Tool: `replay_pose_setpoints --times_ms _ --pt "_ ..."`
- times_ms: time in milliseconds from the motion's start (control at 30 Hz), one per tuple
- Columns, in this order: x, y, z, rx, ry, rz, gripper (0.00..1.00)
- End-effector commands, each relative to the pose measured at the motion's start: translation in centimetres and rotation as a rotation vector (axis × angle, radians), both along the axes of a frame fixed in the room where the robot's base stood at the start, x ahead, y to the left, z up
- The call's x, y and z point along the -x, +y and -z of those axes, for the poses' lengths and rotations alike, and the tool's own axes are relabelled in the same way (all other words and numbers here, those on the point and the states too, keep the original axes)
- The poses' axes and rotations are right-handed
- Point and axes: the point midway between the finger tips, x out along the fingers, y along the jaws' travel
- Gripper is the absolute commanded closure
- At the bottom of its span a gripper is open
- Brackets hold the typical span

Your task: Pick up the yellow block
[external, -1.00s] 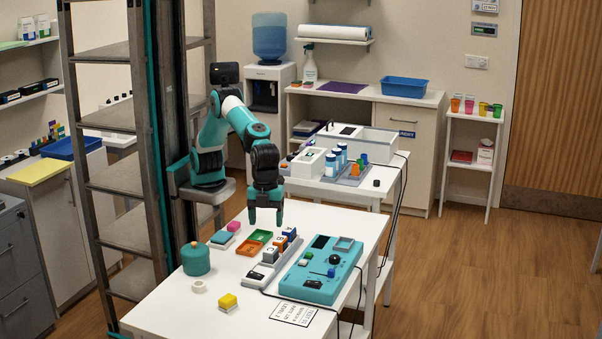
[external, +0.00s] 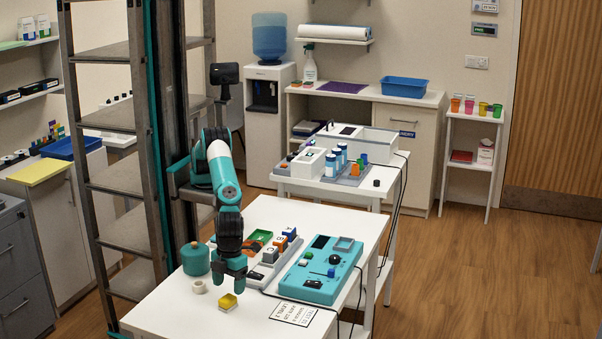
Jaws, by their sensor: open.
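The yellow block (external: 229,300) sits at the front of the white table (external: 185,312), on a small pale base, partly hidden at its top by my gripper. My gripper (external: 232,285) points down over the block, close above it. Its jaws are open. From this view I cannot tell whether the fingers are beside the block or still above it.
A teal jar (external: 195,260) and a white ring (external: 199,287) stand to the left of my gripper. A grey rack (external: 262,272) with several blocks and a teal control panel (external: 317,272) lie to the right. A printed card (external: 292,312) lies at the front.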

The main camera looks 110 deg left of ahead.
Motion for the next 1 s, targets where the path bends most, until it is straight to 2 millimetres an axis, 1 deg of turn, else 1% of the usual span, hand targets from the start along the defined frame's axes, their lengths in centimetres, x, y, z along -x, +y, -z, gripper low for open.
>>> replay_pose_setpoints --times_ms 67,233,367,467,633,667,700,767,800,900,1000 --pt "0.1 -0.2 0.5 0.0 0.001 0.001 0.3" --pt "0.3 -1.2 3.0 -0.002 0.001 0.001 0.3" --pt "0.2 -1.3 4.6 -0.001 0.001 0.0 0.3" --pt "0.2 -1.4 5.0 0.0 -0.001 0.0 0.3" --pt "0.2 -1.4 5.1 0.0 -0.001 0.0 0.3" --pt "0.2 -1.4 5.1 0.0 -0.001 0.0 0.33" --pt "0.2 -1.4 5.1 0.0 -0.001 0.0 0.42" --pt "0.2 -1.4 5.1 0.0 -0.001 0.0 0.56" --pt "0.2 -1.4 5.1 0.0 -0.001 0.0 0.65" --pt "0.2 -1.4 5.1 0.0 0.0 0.0 0.85" --pt "0.2 -1.4 5.1 0.0 0.0 0.0 0.85"
